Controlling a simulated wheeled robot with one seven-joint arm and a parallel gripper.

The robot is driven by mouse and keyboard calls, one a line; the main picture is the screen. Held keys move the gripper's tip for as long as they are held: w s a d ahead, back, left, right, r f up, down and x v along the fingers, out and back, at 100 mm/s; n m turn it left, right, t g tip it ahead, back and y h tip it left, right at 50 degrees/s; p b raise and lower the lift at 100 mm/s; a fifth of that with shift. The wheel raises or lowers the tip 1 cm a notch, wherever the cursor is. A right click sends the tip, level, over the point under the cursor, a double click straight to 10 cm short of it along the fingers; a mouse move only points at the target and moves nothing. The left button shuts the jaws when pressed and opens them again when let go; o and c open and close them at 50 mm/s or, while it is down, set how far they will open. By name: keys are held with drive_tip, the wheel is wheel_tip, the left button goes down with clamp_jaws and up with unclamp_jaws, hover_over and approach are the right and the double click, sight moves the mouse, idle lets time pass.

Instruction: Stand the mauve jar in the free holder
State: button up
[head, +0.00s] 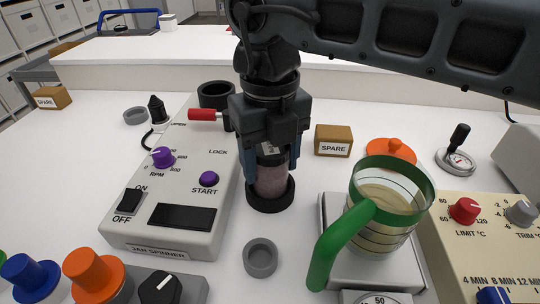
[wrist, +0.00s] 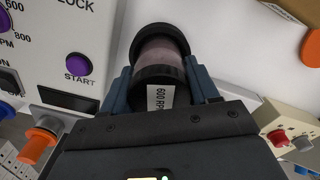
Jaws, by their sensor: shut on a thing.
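The mauve jar (head: 271,180) is upright in my gripper (head: 272,158), which is shut on its upper part. In the wrist view the jar (wrist: 161,55) shows a pinkish body, a dark lid and a white label reading 600 RPM. My gripper's fingers (wrist: 163,88) lie on both sides of the lid. A round black holder (head: 270,205) surrounds the jar's lower end, between the jar spinner and the scale. I cannot tell whether the jar rests on its floor.
The jar spinner (head: 190,223), with a black cup (head: 216,95) and red handle (head: 202,114), stands left. A green-handled jug (head: 385,205) on a scale stands close on the right. A small grey ring (head: 260,258) is in front. A SPARE block (head: 333,140) is behind right.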

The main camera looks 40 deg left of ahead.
drive_tip(key=shift+f, duration=0.2)
drive_tip(key=o, duration=1.5)
wheel_tip(320, 180, up, 8)
drive_tip(key=shift+f, duration=0.1)
